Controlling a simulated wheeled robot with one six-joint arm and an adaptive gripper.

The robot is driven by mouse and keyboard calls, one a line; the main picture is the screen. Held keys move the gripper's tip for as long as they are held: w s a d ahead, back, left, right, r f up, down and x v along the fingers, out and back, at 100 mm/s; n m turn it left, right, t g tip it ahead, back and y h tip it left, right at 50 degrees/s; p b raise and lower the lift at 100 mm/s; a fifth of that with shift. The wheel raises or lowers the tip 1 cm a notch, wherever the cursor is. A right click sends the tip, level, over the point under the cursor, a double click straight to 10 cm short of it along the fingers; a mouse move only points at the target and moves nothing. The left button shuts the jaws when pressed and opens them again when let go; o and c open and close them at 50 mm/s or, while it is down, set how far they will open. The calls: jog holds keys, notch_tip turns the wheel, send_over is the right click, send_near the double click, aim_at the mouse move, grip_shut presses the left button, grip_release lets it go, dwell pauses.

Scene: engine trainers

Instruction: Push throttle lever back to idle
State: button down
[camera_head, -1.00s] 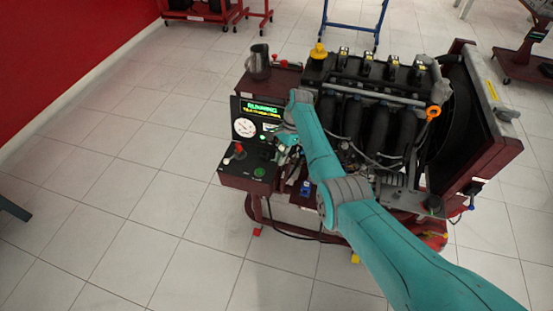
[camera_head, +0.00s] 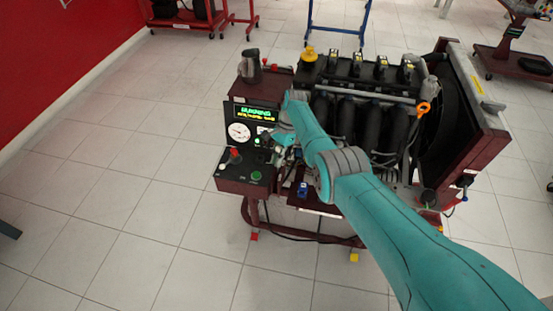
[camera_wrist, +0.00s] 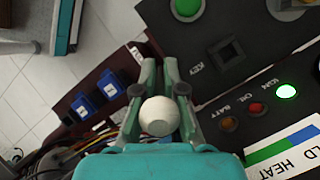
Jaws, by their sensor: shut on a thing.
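The throttle lever's round white knob (camera_wrist: 159,116) shows in the wrist view between the two fingers of my gripper (camera_wrist: 159,78). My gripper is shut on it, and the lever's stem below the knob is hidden. The knob is beside the black control panel (camera_wrist: 222,95) of the engine trainer. In the head view my gripper (camera_head: 277,150) is at the right side of the control box, largely hidden by my own wrist. The lever cannot be made out there. The lit display (camera_head: 252,113) reads "RUNNING", with a second line too blurred to read.
A white gauge (camera_head: 238,133), a red knob (camera_head: 235,155) and a green button (camera_head: 256,176) are on the control box. The engine (camera_head: 365,110) stands close to the right of it. A grey jug (camera_head: 250,66) stands behind. Open tiled floor lies left.

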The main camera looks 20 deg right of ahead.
jog(key=c, duration=1.2)
grip_release()
jog(key=shift+c, duration=0.2)
jog(key=shift+d+r, duration=0.1)
jog(key=v, duration=1.2)
